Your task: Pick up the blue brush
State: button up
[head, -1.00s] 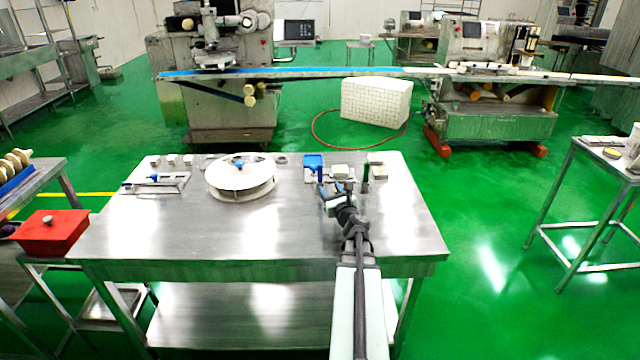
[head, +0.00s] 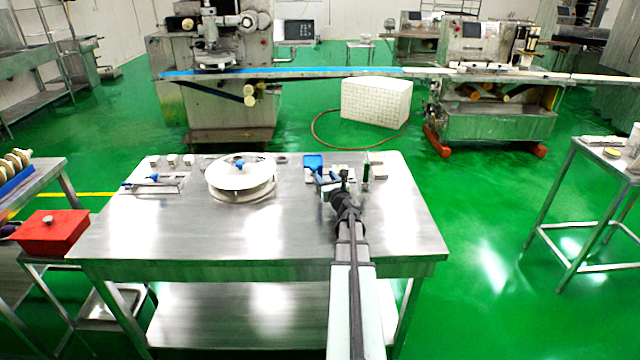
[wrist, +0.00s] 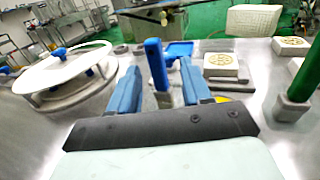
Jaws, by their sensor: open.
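The blue brush (wrist: 154,62) stands upright in the wrist view, its blue handle rising from a grey block-like lower part. My gripper (wrist: 161,72) is open, with one blue finger to the left of the handle and the other to the right. The handle appears between the fingers, with gaps showing; I cannot tell whether it is fully within their reach. In the head view my gripper (head: 325,183) is over the right part of the steel table, and the brush is hard to separate from the blue fingers.
A green-handled upright tool (wrist: 300,80) stands to the right. A blue tray (wrist: 180,48) and a pale block with a patterned top (wrist: 221,66) lie beyond. A round white turntable (head: 240,173) is to the left. The front of the steel table (head: 200,235) is clear.

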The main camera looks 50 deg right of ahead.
aim_at(321, 172)
jog(key=x, duration=0.5)
jog(key=shift+w+a+r, duration=0.1)
jog(key=shift+w+a, duration=0.05)
jog(key=shift+a, duration=0.05)
grip_shut()
dwell(0.3)
jog(key=shift+r, duration=5)
